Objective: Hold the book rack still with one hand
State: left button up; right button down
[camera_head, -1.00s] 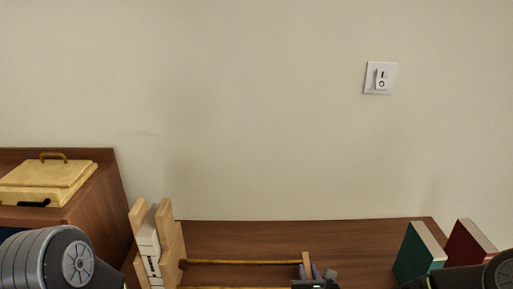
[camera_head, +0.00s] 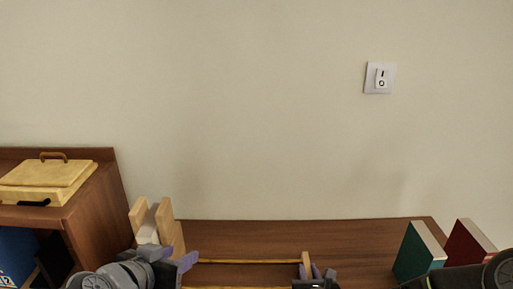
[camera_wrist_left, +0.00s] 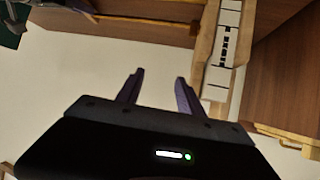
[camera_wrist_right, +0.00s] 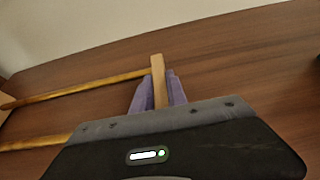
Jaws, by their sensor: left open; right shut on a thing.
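The wooden book rack (camera_head: 306,264) stands on the brown surface, with two rods (camera_head: 248,261) running between its ends. My right gripper (camera_head: 315,274) is shut on the rack's right end post, which shows between the purple fingers in the right wrist view (camera_wrist_right: 158,90). A white book (camera_head: 149,236) stands upright in the rack's left end; its lower part is hidden behind my left gripper (camera_head: 173,260). My left gripper is open and its jaws look empty. In the left wrist view, the white book with black marks (camera_wrist_left: 224,45) is to the right of the fingers (camera_wrist_left: 158,90).
A green book (camera_head: 420,252) and a red book (camera_head: 468,246) stand at the right. A brown cabinet (camera_head: 95,210) at the left carries a yellow lidded box (camera_head: 45,175) and holds a blue item (camera_head: 17,255). The surface between rack and green book is clear.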

aim_at(163, 209)
pick_arm(q)
jog(key=a+r+n+t+y, duration=0.2)
jog(key=a+r+y, duration=0.1)
jog(key=a+r, duration=0.2)
notch_tip(163, 209, up, 2)
jog(key=shift+a+r+n+t, duration=0.1)
jog(key=shift+a+n+t, duration=0.2)
jog(key=shift+n, duration=0.1)
jog(key=shift+w, duration=0.2)
jog(key=x, duration=1.1)
jog(key=shift+w+f, duration=0.25)
jog(key=shift+w, duration=0.1)
grip_shut()
dwell(0.9)
